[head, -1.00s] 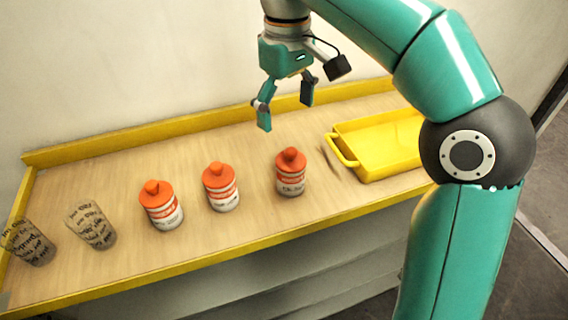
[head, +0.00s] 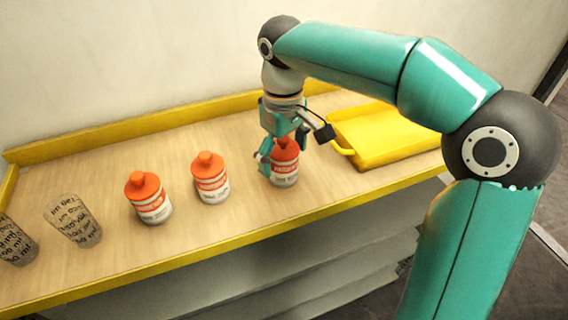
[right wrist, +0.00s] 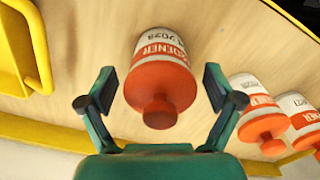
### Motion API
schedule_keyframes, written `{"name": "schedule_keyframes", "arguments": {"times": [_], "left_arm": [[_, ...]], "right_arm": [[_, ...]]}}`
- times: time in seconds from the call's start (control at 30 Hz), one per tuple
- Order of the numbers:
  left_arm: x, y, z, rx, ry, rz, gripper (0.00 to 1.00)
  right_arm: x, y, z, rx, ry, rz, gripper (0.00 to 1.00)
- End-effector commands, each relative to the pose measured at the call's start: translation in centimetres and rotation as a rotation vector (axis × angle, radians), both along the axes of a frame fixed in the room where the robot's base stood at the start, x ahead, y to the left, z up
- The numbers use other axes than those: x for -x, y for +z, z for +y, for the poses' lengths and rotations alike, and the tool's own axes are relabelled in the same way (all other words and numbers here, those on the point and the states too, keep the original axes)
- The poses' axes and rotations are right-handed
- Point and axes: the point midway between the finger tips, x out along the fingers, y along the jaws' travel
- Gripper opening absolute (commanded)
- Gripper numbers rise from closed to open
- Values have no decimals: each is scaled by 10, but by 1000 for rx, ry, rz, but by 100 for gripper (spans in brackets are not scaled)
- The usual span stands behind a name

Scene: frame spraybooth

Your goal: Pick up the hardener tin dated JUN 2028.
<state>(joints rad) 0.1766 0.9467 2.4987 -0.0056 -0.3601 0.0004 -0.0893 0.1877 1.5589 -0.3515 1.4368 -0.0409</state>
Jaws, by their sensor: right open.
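The hardener tin (head: 285,177) with an orange cap and a white and orange label stands upright at the right end of the row of tins. In the right wrist view the same tin (right wrist: 160,82) shows "2028" on its label; the month is not clearly readable. My right gripper (head: 282,151) is open, pointing down over this tin, with its fingers on either side of the upper part. In the right wrist view gaps show between the tin and both fingers. My left gripper is not in view.
Two similar orange-capped tins (head: 210,178) (head: 149,198) stand to the left. Two printed cups (head: 74,221) (head: 15,242) stand farther left. A yellow tray (head: 385,140) with a handle lies close on the right. A yellow lip (head: 130,132) edges the bench.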

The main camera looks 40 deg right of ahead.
Motion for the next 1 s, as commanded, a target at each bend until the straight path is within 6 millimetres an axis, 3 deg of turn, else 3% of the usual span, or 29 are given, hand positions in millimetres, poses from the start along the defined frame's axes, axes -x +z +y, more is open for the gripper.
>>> {"name": "schedule_keyframes", "arguments": {"times": [0.13,0.4,0.83,1.0], "left_arm": [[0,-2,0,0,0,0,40],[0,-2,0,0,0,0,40],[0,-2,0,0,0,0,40],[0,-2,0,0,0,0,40]], "right_arm": [[1,-18,0,0,0,1,91],[0,-21,0,0,-1,-1,91],[0,-21,0,0,0,-1,21],[0,-20,0,0,0,-2,19]]}}
